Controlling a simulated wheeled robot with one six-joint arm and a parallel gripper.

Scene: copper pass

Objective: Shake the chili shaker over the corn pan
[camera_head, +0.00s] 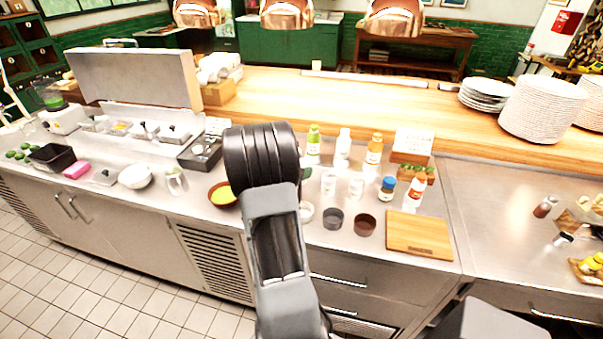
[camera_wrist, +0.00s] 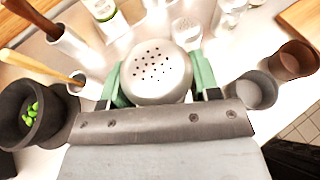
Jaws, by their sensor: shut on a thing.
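My gripper (camera_wrist: 158,84) has its two green-padded fingers shut around a shaker (camera_wrist: 153,66). The shaker's pale, round, holed lid faces the wrist camera; its body and contents are hidden. In the head view my arm covers the gripper and the shaker. The corn pan (camera_head: 218,199), a round brown pan with yellow contents, sits on the steel counter just left of my arm, partly covered by it. I cannot make out the pan in the wrist view.
Bottles, including a green one (camera_head: 313,141) and an orange one (camera_head: 374,150), stand behind my arm. A grey cup (camera_head: 333,219), a brown cup (camera_head: 365,225) and a cutting board (camera_head: 420,236) lie right. A dark mortar (camera_wrist: 47,133) shows in the wrist view.

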